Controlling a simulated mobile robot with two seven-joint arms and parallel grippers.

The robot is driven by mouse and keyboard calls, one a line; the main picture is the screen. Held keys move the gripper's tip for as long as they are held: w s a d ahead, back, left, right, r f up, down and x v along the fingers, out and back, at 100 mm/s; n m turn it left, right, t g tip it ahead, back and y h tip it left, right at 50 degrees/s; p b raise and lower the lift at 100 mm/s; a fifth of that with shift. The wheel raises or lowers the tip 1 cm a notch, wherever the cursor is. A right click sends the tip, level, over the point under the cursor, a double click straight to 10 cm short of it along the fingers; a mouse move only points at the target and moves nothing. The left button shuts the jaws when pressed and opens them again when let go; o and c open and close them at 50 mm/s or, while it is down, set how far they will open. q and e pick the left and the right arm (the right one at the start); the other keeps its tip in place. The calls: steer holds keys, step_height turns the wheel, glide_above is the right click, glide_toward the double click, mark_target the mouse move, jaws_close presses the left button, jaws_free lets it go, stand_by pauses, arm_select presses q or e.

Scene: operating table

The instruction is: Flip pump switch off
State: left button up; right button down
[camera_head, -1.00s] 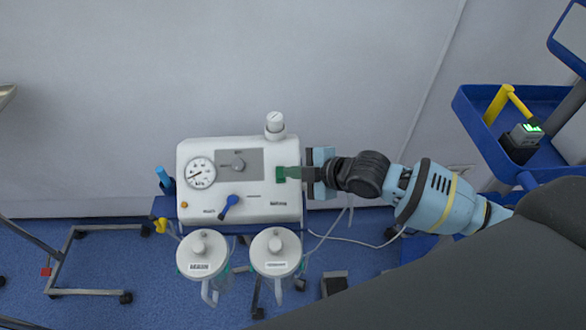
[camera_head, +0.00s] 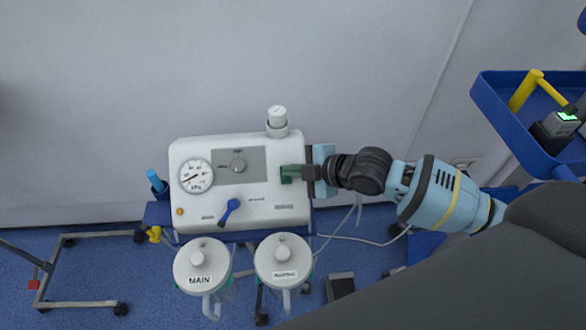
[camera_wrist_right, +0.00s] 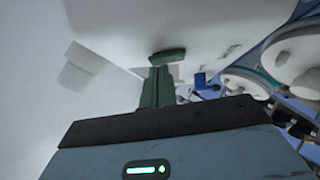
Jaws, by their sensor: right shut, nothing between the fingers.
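My left gripper is out of view.
Two lidded jars, one marked MAIN (camera_head: 202,266) and another (camera_head: 284,261), hang below the pump. A blue tray (camera_head: 500,115) with a yellow item is at the upper right. A metal stand frame (camera_head: 85,304) is at the lower left.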

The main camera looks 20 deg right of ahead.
steer(key=shift+w, duration=0.15)
steer(key=shift+w+f, duration=0.1)
steer(key=shift+f, duration=0.05)
steer(key=shift+s+a+f+p, duration=0.15)
steer(key=shift+s+f+p, duration=0.2)
steer(key=shift+s, duration=0.4)
